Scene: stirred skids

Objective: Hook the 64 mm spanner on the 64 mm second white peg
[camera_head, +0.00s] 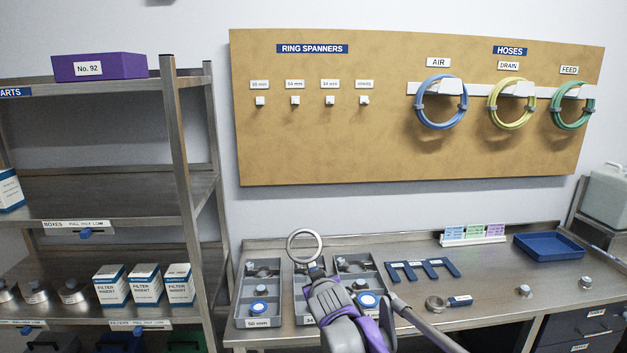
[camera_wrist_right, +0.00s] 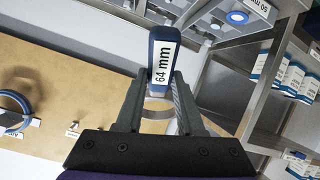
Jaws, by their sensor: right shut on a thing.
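The 64 mm spanner (camera_wrist_right: 163,60) has a dark blue handle with a white "64 mm" label in the right wrist view. Its silver ring (camera_head: 304,246) stands up above my right gripper (camera_head: 317,276) in the head view, over the trays. My right gripper (camera_wrist_right: 160,88) is shut on the spanner's handle. The 64 mm second white peg (camera_head: 295,100) is bare on the brown board (camera_head: 410,150), under its label, up and left of the ring and apart from it. My left gripper is not in view.
Other bare white pegs (camera_head: 330,100) flank it. Coiled hoses (camera_head: 440,124) hang at the board's right. A metal shelf (camera_head: 178,130) stands left.

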